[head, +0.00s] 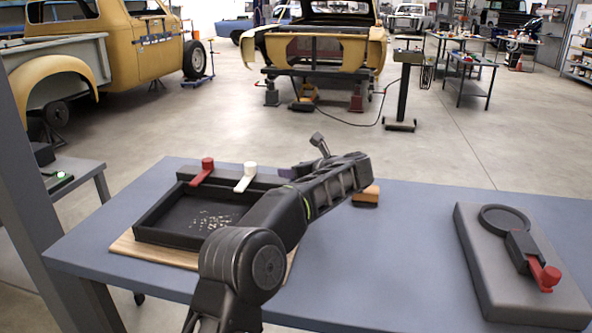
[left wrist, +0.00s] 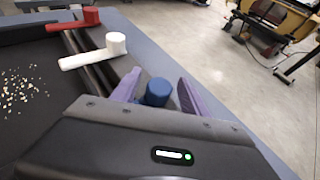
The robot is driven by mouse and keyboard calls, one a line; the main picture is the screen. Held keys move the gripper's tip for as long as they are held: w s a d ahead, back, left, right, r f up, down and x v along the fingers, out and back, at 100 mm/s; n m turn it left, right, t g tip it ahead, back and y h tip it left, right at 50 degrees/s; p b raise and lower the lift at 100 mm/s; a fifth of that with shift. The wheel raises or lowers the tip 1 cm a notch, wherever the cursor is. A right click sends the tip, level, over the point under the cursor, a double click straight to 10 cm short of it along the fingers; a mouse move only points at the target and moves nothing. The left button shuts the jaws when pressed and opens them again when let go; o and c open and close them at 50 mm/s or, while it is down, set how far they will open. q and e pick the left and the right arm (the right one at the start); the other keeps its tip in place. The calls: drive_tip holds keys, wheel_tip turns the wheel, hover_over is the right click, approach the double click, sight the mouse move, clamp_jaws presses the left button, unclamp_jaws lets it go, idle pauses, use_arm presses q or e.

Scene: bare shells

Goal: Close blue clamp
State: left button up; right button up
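The blue clamp's round knob (left wrist: 158,92) shows in the left wrist view between the two purple fingers of my left gripper (left wrist: 160,88). The fingers are apart, one on each side of the knob; I cannot tell whether either touches it. The blue clamp's lever is hidden by the gripper body. In the head view my left gripper (head: 287,172) is at the back right corner of the black tray (head: 152,237), and the blue clamp is hidden there. A red clamp (head: 203,171) and a white clamp (head: 246,177) stand on the tray's back bar. My right gripper is not in view.
The tray lies on a wooden board (head: 120,246) on the blue table (head: 400,260), with pale crumbs inside. An orange-topped block (head: 367,194) sits right of my wrist. A grey block (head: 483,260) with a ring and red-handled clamp is at far right. The table between is clear.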

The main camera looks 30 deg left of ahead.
use_arm(q)
drive_tip(key=v, duration=0.7)
drive_tip(key=shift+s+d+b, duration=0.25)
drive_tip(key=shift+d+b, duration=0.05)
idle(0.5)
